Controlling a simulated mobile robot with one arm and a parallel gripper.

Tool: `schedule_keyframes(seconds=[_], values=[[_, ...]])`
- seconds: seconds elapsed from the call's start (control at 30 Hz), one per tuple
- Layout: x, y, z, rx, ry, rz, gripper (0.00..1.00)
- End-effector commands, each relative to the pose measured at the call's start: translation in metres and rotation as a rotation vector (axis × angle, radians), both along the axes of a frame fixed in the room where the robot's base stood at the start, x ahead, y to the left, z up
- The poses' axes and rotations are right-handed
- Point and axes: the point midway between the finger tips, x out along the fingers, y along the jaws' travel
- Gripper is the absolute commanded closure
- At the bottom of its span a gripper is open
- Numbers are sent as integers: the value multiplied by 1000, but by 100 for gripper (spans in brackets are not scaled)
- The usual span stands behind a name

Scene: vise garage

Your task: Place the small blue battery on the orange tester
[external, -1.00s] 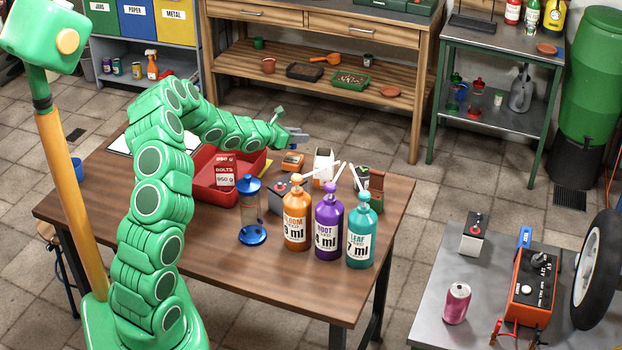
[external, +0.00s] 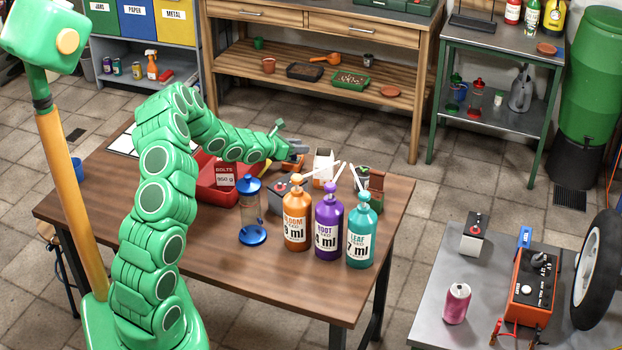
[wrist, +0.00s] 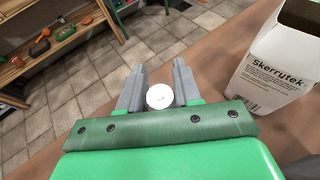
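The tester is not visible in the wrist view.
A white Skerrutek box (wrist: 272,70) stands right of my gripper; it also shows in the external view (external: 326,163).

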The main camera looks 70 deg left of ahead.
Motion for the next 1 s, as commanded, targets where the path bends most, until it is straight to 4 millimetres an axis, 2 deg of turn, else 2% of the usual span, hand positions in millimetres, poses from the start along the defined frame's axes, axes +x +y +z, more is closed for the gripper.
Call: schedule_keyframes(seconds=[0.03, 0.13, 0.6, 1.0], values=[[0, 0, 0, 0, 0, 0, 58], [0, 0, 0, 0, 0, 0, 44], [-2, 0, 4, -1, 0, 3, 44], [-36, -6, 19, -1, -1, 5, 44]])
